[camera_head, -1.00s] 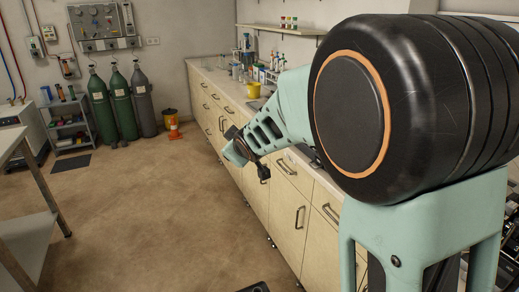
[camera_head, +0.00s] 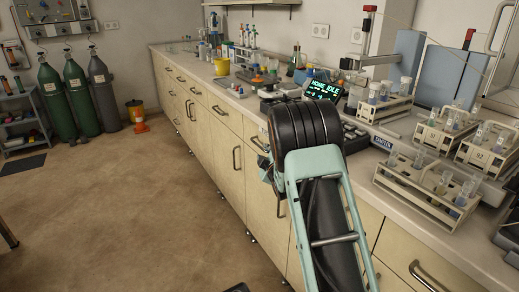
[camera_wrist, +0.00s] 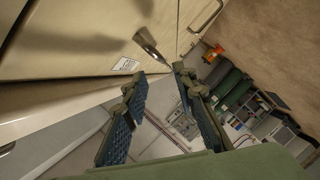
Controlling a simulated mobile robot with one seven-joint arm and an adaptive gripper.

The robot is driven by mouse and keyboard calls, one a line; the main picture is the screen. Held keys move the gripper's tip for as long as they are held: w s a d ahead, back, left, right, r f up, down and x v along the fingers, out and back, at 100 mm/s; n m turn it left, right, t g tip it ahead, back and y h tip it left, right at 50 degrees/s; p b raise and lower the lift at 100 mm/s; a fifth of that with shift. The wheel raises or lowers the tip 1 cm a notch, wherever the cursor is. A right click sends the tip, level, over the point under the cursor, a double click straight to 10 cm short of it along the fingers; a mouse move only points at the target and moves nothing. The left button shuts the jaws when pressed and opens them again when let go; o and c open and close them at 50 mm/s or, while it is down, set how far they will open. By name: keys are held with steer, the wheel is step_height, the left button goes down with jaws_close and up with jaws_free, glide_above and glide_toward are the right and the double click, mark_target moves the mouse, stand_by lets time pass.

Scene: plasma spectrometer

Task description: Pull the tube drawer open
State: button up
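The lab bench front has beige drawers and doors with bar handles. In the wrist view a drawer front with a white label (camera_wrist: 125,65) fills the upper left, and its metal bar handle (camera_wrist: 148,44) points toward my fingertips. My gripper (camera_wrist: 158,76) is open and empty, its two dark ribbed fingers apart, with the handle's near end just beyond the gap between the tips. I cannot tell whether they touch. The drawers in view look shut.
The worktop holds tube racks (camera_head: 425,185), a screen reading "HOME IDLE" (camera_head: 322,90), a yellow container (camera_head: 222,66) and bottles. The floor left of the bench is clear.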

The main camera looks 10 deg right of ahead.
mark_target(259, 146)
steer(key=b+x, duration=0.1)
steer(key=x, duration=0.9)
steer(key=shift+a, duration=0.1)
steer(key=shift+c, duration=0.6)
jaws_close()
